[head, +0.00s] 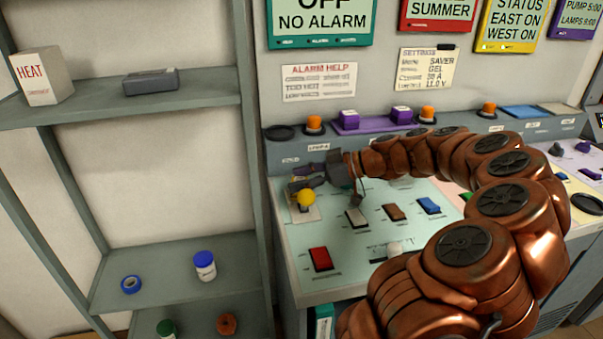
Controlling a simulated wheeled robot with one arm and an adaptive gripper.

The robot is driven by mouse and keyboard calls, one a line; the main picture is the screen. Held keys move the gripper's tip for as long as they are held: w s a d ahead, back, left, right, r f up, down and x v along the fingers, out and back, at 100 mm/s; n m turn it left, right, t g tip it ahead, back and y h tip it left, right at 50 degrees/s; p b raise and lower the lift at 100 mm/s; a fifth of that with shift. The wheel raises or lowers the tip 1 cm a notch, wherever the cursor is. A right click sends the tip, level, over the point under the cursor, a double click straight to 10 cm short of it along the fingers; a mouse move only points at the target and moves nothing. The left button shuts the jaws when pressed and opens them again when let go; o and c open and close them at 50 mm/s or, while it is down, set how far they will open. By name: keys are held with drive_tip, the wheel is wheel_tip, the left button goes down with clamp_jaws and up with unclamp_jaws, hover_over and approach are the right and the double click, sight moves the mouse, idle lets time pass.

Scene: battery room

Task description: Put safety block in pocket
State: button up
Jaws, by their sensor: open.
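My gripper (299,187) is over the left part of the pale green console panel, its dark fingers pointing left and apart. It is open, and I see nothing held in it. A yellow ball knob (306,198) on a light plate is right beside the fingers; whether they touch it I cannot tell. No thing in view is clearly marked as the safety block. A dark grey block-like item (151,80) lies on the upper shelf, far left of my gripper. I cannot make out which place is the pocket.
The console (310,285) carries a red rocker switch (320,259), a white one (356,217), a brown one (395,212) and a blue one (429,205). Orange and purple buttons line its back ledge. The grey shelf unit (70,112) holds a HEAT box (41,78), tape and jars.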

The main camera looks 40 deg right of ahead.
drive_tip(key=b+v, duration=0.1)
drive_tip(key=v, duration=1.1)
drive_tip(key=shift+r+b, duration=0.25)
drive_tip(key=shift+b, duration=0.15)
